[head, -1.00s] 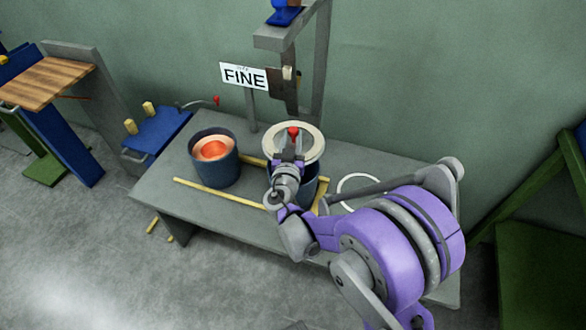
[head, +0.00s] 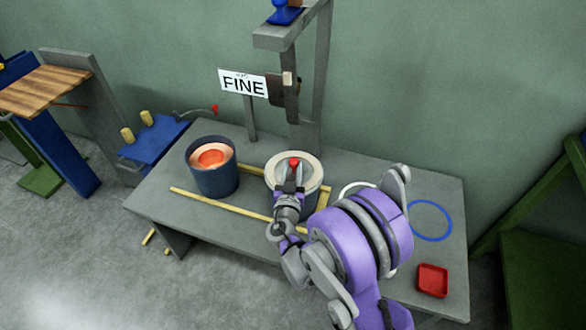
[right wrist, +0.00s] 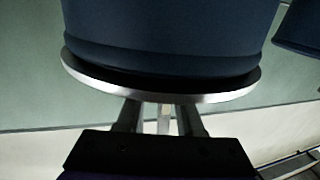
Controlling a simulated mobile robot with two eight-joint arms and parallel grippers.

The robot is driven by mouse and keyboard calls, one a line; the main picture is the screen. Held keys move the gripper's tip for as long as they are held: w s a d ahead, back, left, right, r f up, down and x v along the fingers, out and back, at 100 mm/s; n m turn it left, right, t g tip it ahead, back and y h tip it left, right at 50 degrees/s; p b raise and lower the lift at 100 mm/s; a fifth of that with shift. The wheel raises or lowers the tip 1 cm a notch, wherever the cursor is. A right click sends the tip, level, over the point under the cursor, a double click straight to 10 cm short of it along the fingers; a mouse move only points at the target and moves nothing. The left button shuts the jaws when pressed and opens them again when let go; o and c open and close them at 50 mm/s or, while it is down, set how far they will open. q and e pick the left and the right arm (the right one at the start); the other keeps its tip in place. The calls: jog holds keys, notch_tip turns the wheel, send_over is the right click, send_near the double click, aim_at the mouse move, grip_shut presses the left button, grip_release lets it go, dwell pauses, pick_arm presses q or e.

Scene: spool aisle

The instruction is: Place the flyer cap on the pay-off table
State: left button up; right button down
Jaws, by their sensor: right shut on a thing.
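The flyer cap (head: 311,169), a round cream disc with a red knob (head: 294,161), is in my right gripper (head: 291,187). The gripper is shut on it at the knob. In the head view the cap is over a drum on the grey pay-off table (head: 165,210). The right wrist view shows the cap's pale rim (right wrist: 100,86) close against a dark blue drum (right wrist: 165,30), with a dark band between them. I cannot tell whether the cap rests on the drum. My arm and the cap hide most of that drum. My left gripper is not in view.
A blue drum with glowing copper contents (head: 213,170) stands left of the cap. Yellow strips (head: 220,205) frame the area. A FINE sign (head: 243,83) and a grey post (head: 318,75) stand behind. A blue ring (head: 430,237) and a red tray (head: 432,281) lie at right.

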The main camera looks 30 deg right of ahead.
jog(key=shift+f, duration=0.1)
jog(key=c, duration=0.5)
grip_release()
jog(key=shift+c, duration=0.2)
